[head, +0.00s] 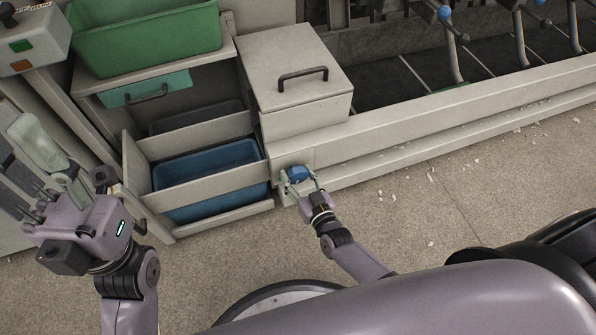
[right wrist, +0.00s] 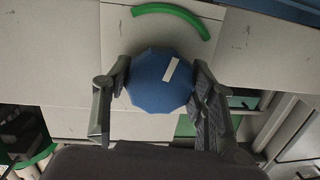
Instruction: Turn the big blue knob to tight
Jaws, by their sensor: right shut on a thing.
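The big blue knob (head: 297,174) sits on the low front panel of the machine, below the grey lidded box. My right gripper (head: 302,184) is shut on it, one finger on each side. In the right wrist view the knob (right wrist: 158,82) is faceted, with a white mark slanting up to the right. A green arc (right wrist: 172,12) is on the panel above it. My right gripper's fingers (right wrist: 158,95) hug its left and right sides. My left gripper (head: 45,200) is at the far left, away from the knob; its finger gap is unclear.
An open drawer (head: 205,169) with a blue bin (head: 210,205) juts out just left of the knob. A grey lidded box (head: 303,120) is above. A green bin (head: 150,35) stands at upper left. The floor (head: 440,200) to the right is mostly clear, with scattered scraps.

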